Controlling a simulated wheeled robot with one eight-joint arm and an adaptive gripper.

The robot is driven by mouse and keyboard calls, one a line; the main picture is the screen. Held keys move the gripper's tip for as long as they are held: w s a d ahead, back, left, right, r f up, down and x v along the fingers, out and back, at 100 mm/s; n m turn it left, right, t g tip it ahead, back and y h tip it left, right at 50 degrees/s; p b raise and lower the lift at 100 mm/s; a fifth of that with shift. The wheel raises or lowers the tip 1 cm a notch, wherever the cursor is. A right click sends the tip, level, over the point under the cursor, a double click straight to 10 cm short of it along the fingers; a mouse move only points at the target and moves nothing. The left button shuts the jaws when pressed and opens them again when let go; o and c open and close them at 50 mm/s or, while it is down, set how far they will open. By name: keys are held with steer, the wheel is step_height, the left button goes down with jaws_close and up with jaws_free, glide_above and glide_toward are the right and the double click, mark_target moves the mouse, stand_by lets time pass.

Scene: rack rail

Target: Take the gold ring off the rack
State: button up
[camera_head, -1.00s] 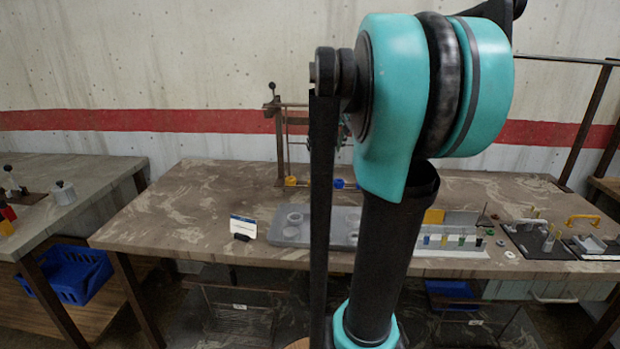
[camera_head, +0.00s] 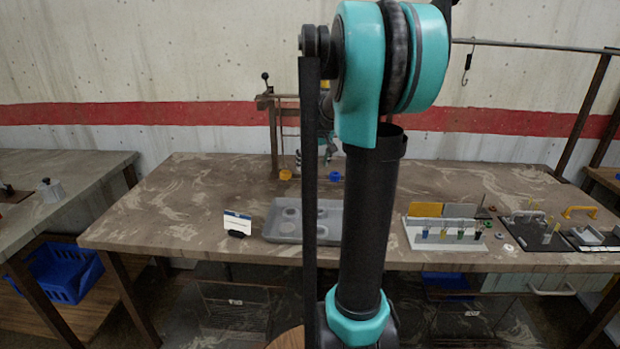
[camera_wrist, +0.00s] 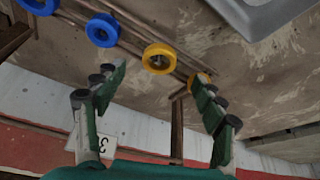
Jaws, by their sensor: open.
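A gold ring (camera_wrist: 159,59) sits on the rail of the rack in the wrist view, between and beyond my fingertips. A second, more orange ring (camera_wrist: 193,79) is close beside it, partly hidden by my right-hand finger. Two blue rings, one nearer (camera_wrist: 103,30) and one at the top left corner (camera_wrist: 38,4), are further along. My gripper (camera_wrist: 157,72) is open and empty, its fingers apart on either side of the gold ring. In the head view, the rack (camera_head: 274,138) stands at the back of the table, with yellow (camera_head: 286,175) and blue (camera_head: 335,177) rings low on it. My arm hides part of it.
A grey tray (camera_head: 283,237) with round pieces lies at the table's front middle, a small card (camera_head: 237,222) left of it. A holder with coloured vials (camera_head: 445,246) and dark boards (camera_head: 535,238) are to the right. The table's (camera_head: 170,215) left part is clear.

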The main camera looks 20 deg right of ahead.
mark_target(310, 175)
steer(key=shift+x, duration=2.7)
steer(key=shift+w+r, duration=0.1)
steer(key=shift+c, duration=0.2)
steer(key=c, duration=1.2)
